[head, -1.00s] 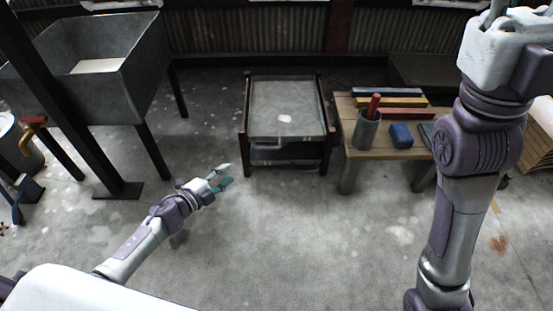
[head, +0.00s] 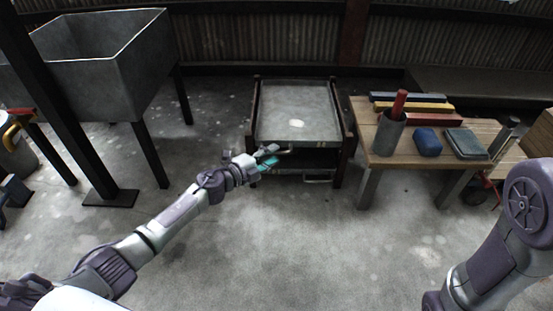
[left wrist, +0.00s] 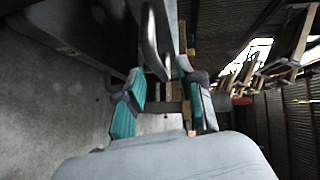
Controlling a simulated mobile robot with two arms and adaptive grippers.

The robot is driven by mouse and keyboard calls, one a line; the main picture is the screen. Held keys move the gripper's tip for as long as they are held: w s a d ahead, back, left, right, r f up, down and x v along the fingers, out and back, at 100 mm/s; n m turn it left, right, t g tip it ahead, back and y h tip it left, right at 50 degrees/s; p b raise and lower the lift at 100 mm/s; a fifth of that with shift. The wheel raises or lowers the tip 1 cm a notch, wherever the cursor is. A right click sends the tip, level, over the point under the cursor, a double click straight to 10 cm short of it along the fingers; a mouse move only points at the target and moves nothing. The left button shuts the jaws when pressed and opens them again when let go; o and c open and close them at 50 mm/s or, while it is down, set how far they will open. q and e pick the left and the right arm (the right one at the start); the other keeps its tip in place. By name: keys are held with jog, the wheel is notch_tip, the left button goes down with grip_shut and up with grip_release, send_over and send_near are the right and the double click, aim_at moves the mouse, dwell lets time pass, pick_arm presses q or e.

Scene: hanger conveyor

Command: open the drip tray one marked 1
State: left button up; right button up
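A dark rack with stacked metal trays stands in the middle of the head view. Its top tray (head: 297,127) is shallow and grey with a pale patch in it. A lower tray handle (head: 318,181) shows at the front. I cannot read a number 1 on any tray. My left gripper (head: 268,160) is at the front left of the rack, by the upper tray's front edge. In the left wrist view, its teal-padded fingers (left wrist: 162,104) are apart, and a metal handle bar (left wrist: 152,48) lies just ahead, roughly between them. I cannot tell whether they touch it. My right gripper is out of view.
A wooden table (head: 440,160) with colored bars, a cup (head: 388,133) and a blue block (head: 427,141) stands right of the rack. A large metal bin (head: 105,60) on legs and a black post (head: 60,110) stand left. The floor in front is clear.

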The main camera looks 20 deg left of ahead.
pick_arm(q)
jog(key=shift+b+x, duration=0.35)
jog(key=shift+x, duration=0.9)
grip_shut()
